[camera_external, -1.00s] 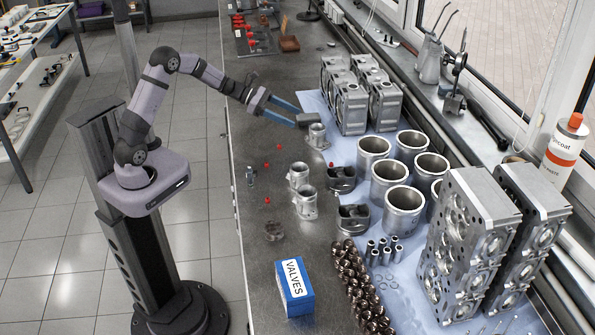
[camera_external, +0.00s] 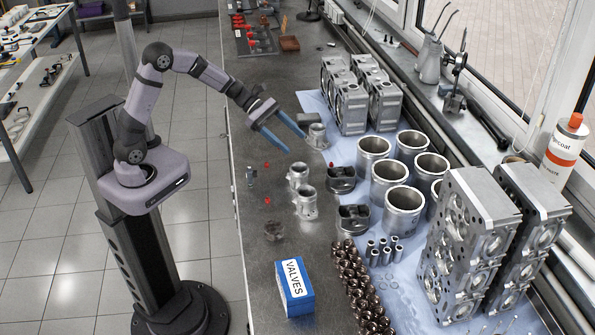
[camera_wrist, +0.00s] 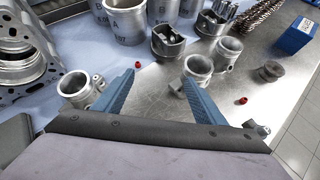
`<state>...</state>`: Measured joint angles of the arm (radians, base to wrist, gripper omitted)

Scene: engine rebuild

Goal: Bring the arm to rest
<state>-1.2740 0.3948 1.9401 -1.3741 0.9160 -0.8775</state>
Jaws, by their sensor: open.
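My gripper (camera_external: 297,143) has two long blue fingers, spread apart with nothing between them. It hangs above the dark metal bench (camera_external: 262,224), pointing toward the lower right in the external view. In the wrist view my gripper (camera_wrist: 157,82) shows its fingers wide apart over the bench. A silver throttle-body-like part (camera_external: 317,137) stands just beyond the fingers. Two similar silver parts, one behind (camera_external: 298,175) and one in front (camera_external: 306,203), stand nearer the viewer. Whether a finger touches any part cannot be told from the wrist view.
Pistons (camera_external: 341,180), large cylinder liners (camera_external: 403,211) and engine blocks (camera_external: 482,240) stand to the right. A blue VALVES box (camera_external: 294,288) and a dark round part (camera_external: 275,230) are at the near end. Small red caps (camera_external: 267,201) lie scattered. The bench's left strip is mostly clear.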

